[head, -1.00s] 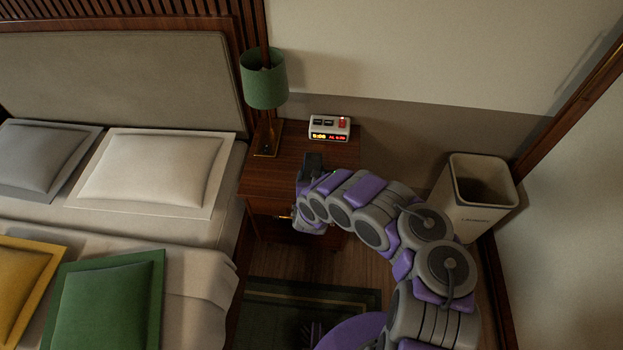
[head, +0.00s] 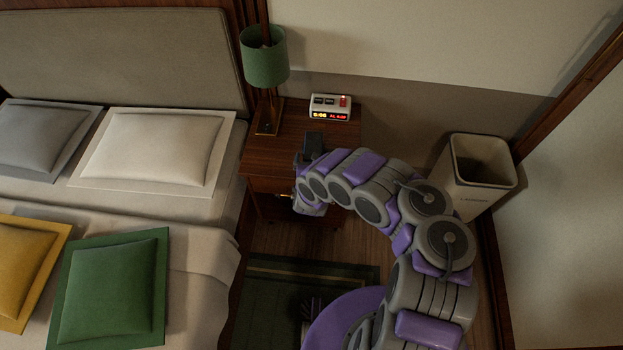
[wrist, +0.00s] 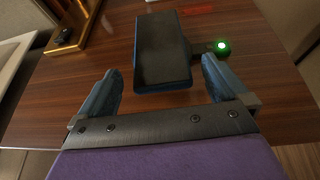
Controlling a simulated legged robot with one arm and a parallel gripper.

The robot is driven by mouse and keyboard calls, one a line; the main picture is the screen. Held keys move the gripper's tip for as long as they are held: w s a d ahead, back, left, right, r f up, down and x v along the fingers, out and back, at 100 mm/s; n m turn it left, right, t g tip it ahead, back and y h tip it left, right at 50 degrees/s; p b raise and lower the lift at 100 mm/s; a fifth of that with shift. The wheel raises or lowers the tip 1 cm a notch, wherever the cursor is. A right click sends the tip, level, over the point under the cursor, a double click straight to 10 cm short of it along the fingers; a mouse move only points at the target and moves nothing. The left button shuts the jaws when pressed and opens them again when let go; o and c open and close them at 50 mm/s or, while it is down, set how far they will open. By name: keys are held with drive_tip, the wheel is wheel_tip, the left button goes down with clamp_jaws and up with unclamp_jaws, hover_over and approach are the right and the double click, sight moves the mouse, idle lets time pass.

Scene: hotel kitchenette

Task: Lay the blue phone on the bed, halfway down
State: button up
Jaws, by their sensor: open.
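The blue phone (wrist: 163,48), with a dark screen and blue edge, is at the nightstand in the wrist view. A dark upright shape (head: 313,143) beside my arm's end in the head view looks like it. My gripper (wrist: 160,66) is open, with one blue-grey finger on each side of the phone's near end. Gaps show between the fingers and the phone, and nothing is gripped. In the head view the fingers are hard to make out. The bed (head: 205,255) is at the left, with a pale cover.
The wooden nightstand (head: 272,160) carries a lamp (head: 264,55) and a clock (head: 330,114). A green light (wrist: 221,46) glows right of the phone. White, grey, yellow and green pillows lie on the bed. A bin (head: 467,190) stands right.

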drive_tip(key=p+v, duration=0.8)
drive_tip(key=v, duration=0.7)
drive_tip(key=shift+s+d, duration=0.4)
